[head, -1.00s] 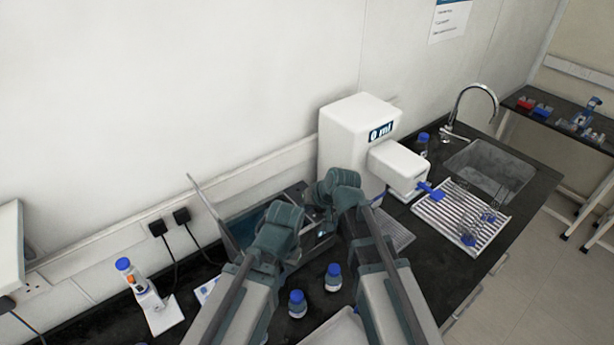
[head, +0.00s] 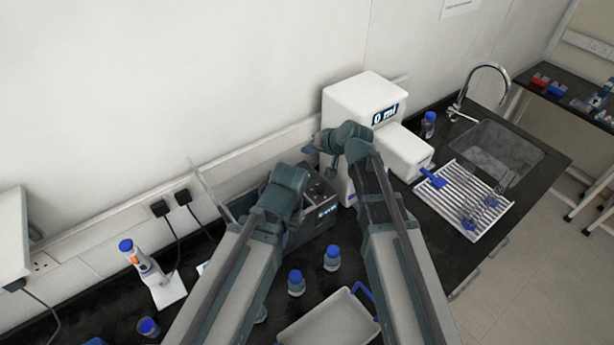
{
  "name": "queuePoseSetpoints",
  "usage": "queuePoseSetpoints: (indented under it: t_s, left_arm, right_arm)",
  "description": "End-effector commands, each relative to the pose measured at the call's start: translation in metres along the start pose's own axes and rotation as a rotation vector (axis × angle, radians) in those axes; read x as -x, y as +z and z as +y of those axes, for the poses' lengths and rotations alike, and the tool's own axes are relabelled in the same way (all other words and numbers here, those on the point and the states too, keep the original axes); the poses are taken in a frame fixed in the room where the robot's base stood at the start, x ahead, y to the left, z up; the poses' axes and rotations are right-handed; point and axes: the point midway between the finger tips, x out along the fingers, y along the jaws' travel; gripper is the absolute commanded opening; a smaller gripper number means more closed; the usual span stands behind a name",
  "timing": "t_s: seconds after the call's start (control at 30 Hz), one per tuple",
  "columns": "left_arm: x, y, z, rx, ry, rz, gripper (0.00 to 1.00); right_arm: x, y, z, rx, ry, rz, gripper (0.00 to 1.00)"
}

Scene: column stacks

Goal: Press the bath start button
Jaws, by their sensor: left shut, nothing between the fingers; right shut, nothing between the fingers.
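The water bath (head: 297,238) is a dark box on the black bench against the wall, its lid (head: 199,180) tilted up at the left. A small lit display (head: 327,211) is on its front right. Small round controls show on the dark panel above it, but I cannot tell which is the start button. My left gripper (head: 288,178) is over the bath, just left of the panel. Its fingers are mostly hidden by the wrist; it is shut and empty. My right gripper (head: 316,146) is shut and empty, higher and farther back, in front of the white dispenser.
The white dispenser (head: 352,100) reading 0 ml stands right of the bath. Blue-capped bottles (head: 296,283) and a white tray (head: 335,318) are in front. A draining rack (head: 480,200) and sink (head: 492,150) are at right. A pipette stand (head: 150,270) is at left.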

Motion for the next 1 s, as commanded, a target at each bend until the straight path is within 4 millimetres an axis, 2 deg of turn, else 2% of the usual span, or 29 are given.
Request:
queuePoseSetpoints:
  t_s: [0.27, 0.7, 1.0]
  left_arm:
    - [-0.023, -0.002, 0.002, 0.002, 0.0, 0.001, 0.0]
    - [-0.08, -0.005, 0.007, 0.001, -0.001, 0.003, 0.0]
    - [-0.086, -0.006, 0.008, -0.003, -0.002, 0.002, 0.0]
  right_arm:
    - [-0.016, 0.012, 0.012, 0.0, 0.0, -0.001, 0.0]
    - [-0.056, 0.041, 0.041, 0.0, 0.0, -0.001, 0.0]
    - [-0.061, 0.044, 0.044, 0.0, 0.0, -0.001, 0.0]
